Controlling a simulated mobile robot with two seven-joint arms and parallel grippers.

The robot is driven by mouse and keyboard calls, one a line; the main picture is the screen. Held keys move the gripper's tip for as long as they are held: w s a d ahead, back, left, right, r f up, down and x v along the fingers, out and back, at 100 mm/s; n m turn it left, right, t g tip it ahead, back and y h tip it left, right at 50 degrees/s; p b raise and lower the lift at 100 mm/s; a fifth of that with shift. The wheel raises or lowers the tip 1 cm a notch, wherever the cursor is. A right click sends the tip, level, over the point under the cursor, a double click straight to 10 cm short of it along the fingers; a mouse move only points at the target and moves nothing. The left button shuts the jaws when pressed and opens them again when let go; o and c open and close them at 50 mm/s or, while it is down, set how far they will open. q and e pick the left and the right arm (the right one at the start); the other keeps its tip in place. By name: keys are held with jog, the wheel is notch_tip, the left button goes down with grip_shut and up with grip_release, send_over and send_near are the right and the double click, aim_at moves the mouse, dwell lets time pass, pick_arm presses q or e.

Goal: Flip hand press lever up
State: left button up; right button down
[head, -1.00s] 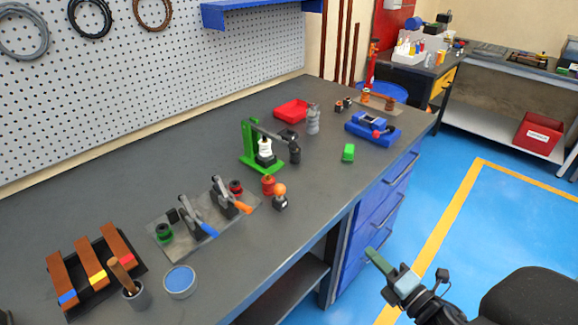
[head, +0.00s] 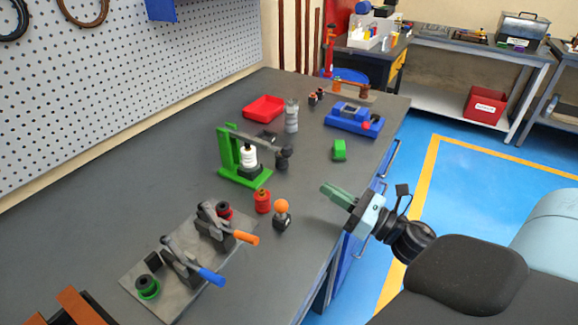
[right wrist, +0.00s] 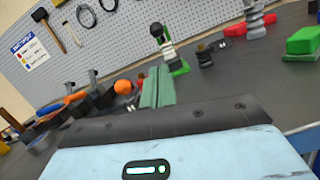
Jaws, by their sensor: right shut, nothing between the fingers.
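The hand press (head: 228,160) has a green frame and base on the workbench, with a white cylinder under its arm. Its grey lever (head: 262,142) slopes down to the right and ends in a dark handle (head: 283,160). My right gripper (head: 326,191) has green fingers; it is shut and empty, at the bench's front edge, right of the press and apart from the handle. In the right wrist view, the green fingers (right wrist: 157,88) point toward the press, whose green base (right wrist: 180,67) shows partly behind them. My left gripper is not in view.
An orange-topped piece (head: 282,214) and a red-orange piece (head: 263,201) stand before the press. Toggle clamps on a plate (head: 150,300) lie front left. A green block (head: 339,150), blue vise (head: 354,120), grey cylinder (head: 291,117) and red tray (head: 263,107) are farther back.

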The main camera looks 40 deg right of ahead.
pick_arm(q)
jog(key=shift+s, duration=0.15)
pick_arm(e)
jog(key=shift+s, duration=0.1)
jog(key=p+x, duration=0.2)
jog(key=x, duration=0.7)
jog(key=shift+d+r+p, duration=0.1)
jog(key=shift+r+p, duration=0.05)
jog(key=shift+p, duration=0.15)
jog(key=shift+w+a, duration=0.2)
jog(key=shift+w, duration=0.35)
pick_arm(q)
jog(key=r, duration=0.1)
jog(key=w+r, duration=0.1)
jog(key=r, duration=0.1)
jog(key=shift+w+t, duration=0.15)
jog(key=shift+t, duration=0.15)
